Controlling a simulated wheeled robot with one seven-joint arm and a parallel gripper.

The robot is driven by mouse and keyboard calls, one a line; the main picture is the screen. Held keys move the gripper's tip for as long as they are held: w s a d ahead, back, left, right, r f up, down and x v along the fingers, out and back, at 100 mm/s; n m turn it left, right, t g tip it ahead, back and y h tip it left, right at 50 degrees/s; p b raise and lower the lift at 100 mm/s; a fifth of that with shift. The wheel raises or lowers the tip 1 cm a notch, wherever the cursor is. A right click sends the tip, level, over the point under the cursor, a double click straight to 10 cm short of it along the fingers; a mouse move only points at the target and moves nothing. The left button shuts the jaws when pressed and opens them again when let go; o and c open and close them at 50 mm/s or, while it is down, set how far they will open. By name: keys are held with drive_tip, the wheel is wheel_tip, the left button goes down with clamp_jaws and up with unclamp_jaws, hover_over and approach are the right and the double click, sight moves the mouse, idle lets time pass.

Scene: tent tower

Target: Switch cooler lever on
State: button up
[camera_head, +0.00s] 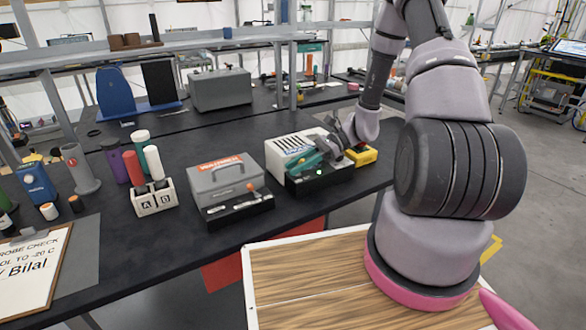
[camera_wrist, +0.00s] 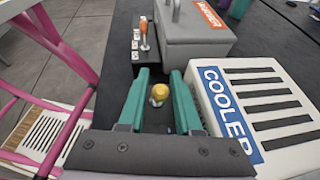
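The cooler is a white vented box (camera_head: 292,145), labelled COOLER in the wrist view (camera_wrist: 262,105). A black base (camera_head: 328,176) in front of it carries a small green light (camera_head: 319,172). My gripper (camera_wrist: 159,74) is low over this base, its two teal fingers apart. A lever with a yellow knob (camera_wrist: 159,92) shows between the fingers, with narrow gaps on both sides. Whether a finger touches the lever lower down I cannot tell. In the head view my gripper (camera_head: 305,159) hides the lever.
A grey box with an orange label (camera_head: 222,178) stands left of the cooler; its own orange-tipped lever (camera_head: 252,190) is on a black base. A yellow object (camera_head: 362,156) lies right of the gripper.

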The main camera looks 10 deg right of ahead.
drive_tip(key=shift+s+a+f, duration=0.1)
drive_tip(key=shift+a+f, duration=0.2)
drive_tip(key=shift+a, duration=0.35)
clamp_jaws()
drive_tip(key=shift+d+r+y, duration=0.1)
drive_tip(key=shift+d+y, duration=0.05)
drive_tip(key=shift+y, duration=0.25)
unclamp_jaws()
drive_tip(key=v, duration=1.1)
